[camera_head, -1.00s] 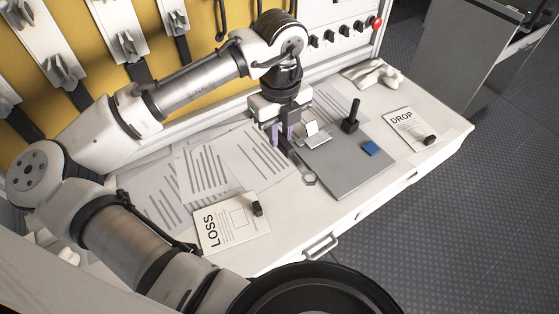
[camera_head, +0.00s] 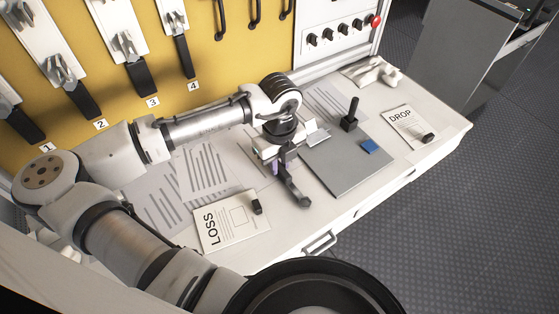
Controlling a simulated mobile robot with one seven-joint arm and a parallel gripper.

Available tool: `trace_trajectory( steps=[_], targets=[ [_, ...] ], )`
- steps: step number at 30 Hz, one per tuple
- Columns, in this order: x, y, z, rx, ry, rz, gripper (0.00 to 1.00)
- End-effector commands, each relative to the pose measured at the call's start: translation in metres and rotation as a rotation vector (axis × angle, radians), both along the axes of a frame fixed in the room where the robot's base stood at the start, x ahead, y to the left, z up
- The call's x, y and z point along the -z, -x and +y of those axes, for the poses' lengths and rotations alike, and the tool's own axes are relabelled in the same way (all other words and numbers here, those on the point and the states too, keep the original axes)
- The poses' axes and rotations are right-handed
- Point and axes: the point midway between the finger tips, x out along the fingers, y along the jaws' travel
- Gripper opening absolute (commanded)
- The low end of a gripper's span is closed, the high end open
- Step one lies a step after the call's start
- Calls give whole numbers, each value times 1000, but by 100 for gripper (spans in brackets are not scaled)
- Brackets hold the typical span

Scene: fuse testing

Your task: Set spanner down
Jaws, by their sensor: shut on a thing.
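My gripper (camera_head: 281,167) points down over the desk, just left of the grey plate. It is shut on the spanner (camera_head: 294,190), a dark grey tool that slants down and to the right from the fingers. Its open-looking end (camera_head: 303,203) is near the desk top, in front of the plate's left edge. I cannot tell whether that end touches the desk. The upper part of the spanner is hidden by the fingers.
The grey plate (camera_head: 350,178) carries a black upright lever (camera_head: 351,115), a blue block (camera_head: 369,146) and a small metal flap (camera_head: 316,134). A LOSS sheet (camera_head: 230,222) and a DROP sheet (camera_head: 405,122) each bear a small black piece. Papers (camera_head: 208,172) lie left.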

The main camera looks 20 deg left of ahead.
Motion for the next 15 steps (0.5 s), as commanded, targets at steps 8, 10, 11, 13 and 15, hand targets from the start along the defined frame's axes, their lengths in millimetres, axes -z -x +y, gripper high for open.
trace_trajectory(
  steps=[8,10,11,13,15],
  targets=[
    [3,0,0,0,0,0,39],
    [2,0,0,0,0,0,41],
    [2,0,0,0,0,0,41],
    [2,0,0,0,0,0,41],
    [2,0,0,0,0,0,41]
  ],
)
